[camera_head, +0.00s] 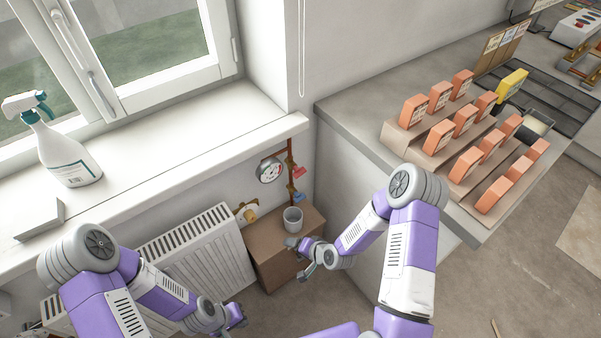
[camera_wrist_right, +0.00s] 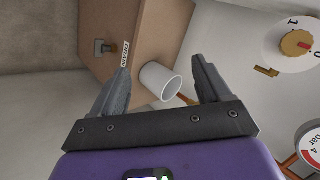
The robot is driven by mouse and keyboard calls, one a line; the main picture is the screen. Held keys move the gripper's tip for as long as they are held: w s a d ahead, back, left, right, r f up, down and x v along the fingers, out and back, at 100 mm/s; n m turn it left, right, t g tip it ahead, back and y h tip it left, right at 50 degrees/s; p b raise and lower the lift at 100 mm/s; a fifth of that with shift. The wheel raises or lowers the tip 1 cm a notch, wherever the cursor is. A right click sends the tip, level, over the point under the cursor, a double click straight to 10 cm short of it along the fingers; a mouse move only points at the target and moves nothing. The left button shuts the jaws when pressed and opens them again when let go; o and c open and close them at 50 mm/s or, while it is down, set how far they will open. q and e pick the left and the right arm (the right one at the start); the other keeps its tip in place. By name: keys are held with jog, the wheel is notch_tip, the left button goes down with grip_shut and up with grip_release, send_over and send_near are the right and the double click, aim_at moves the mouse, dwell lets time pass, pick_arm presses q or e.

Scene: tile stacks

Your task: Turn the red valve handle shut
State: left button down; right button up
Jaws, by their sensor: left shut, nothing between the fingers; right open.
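The red valve handle (camera_head: 299,171) is small and sits on the copper pipe (camera_head: 290,155) by the wall corner in the head view. A blue handle (camera_head: 298,198) is below it on the same pipe. My right gripper (camera_head: 296,258) is open and empty, below and in front of the handles. Its open fingers (camera_wrist_right: 162,85) frame a white cup in the right wrist view without holding it; the red handle cannot be made out there. My left gripper (camera_head: 241,316) is shut and empty, low in front of the radiator, away from the handles.
The cup (camera_head: 293,219) stands on a brown cabinet (camera_head: 270,247) under the pipe. A gauge (camera_head: 270,170) is left of the handles; a brass knob (camera_wrist_right: 296,43) is on the wall. The radiator (camera_head: 198,250), windowsill (camera_head: 150,180) and counter (camera_head: 350,145) bound the space.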

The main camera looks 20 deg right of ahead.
aim_at(301, 174)
jog(key=s+a+g+y+p, duration=0.1)
jog(key=s+a+g+p, duration=0.1)
jog(key=s+g, duration=0.45)
jog(key=s+a+g+p, duration=0.3)
jog(key=s, duration=0.7)
jog(key=w+a+r+m+t+y+p, duration=0.1)
jog(key=w+r+m+t+y+p, duration=0.25)
jog(key=w+m, duration=0.4)
jog(key=w+a+r+m+t+y+p, duration=0.1)
jog(key=w+r+m+t+y+p, duration=0.3)
jog(key=w, duration=0.6)
jog(key=w+d+r+m+t+h, duration=0.2)
jog(key=w+d+m+t, duration=0.1)
jog(key=w+d+t, duration=0.1)
jog(key=w+d+r+m+t+h+p, duration=0.1)
jog(key=w+d+r+m+t+h, duration=0.1)
jog(key=d, duration=0.4)
jog(key=w+d+r+m+t+h+p, duration=0.1)
jog(key=w+d+r+m+t+h, duration=0.1)
jog(key=w+d+m+t, duration=0.3)
jog(key=shift+w+d+t+h, duration=0.2)
jog(key=shift+w+h, duration=0.15)
jog(key=shift+w, duration=0.15)
jog(key=shift+w+d+t+h, duration=0.1)
jog(key=shift+w+t+h, duration=0.15)
jog(key=shift+w, duration=0.25)
jog(key=b+x, duration=0.1)
jog(key=x, duration=0.6)
jog(key=shift+a+b, duration=0.1)
jog(key=shift+b, duration=0.2)
